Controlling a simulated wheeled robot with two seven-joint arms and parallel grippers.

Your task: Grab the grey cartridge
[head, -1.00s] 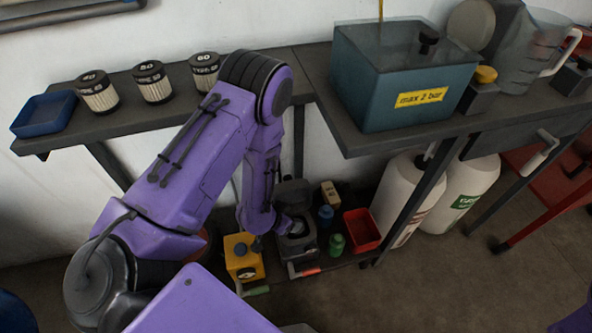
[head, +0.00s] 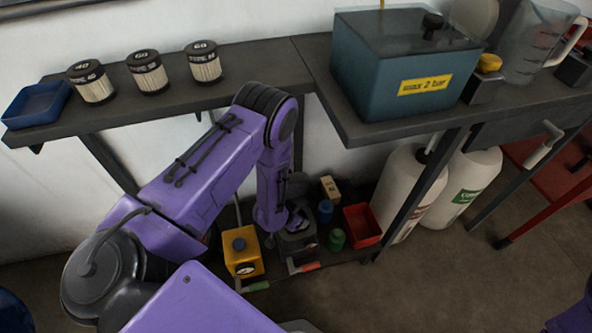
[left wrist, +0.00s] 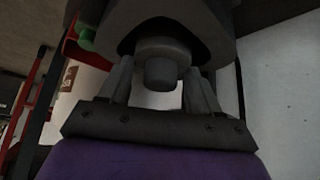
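A dark grey housing (head: 297,243) stands on the low shelf in the head view. In the left wrist view this housing (left wrist: 165,18) fills the top, and a grey cylinder with a narrower stub, which looks like the grey cartridge (left wrist: 160,72), sits in its opening. My left gripper (left wrist: 161,75) has one finger on each side of the stub, with gaps showing, so it looks open. Whether the fingertips touch the wider part is hard to tell. In the head view my left gripper (head: 295,221) is small and dark at the housing. My right gripper is out of view.
Beside the housing are a yellow box (head: 242,252), a blue bottle (head: 325,211), a green bottle (head: 337,239) and a red tray (head: 362,226). Above is a bench (head: 270,62) with three filters (head: 149,72) and a teal tank (head: 392,92). White canisters (head: 408,185) stand right.

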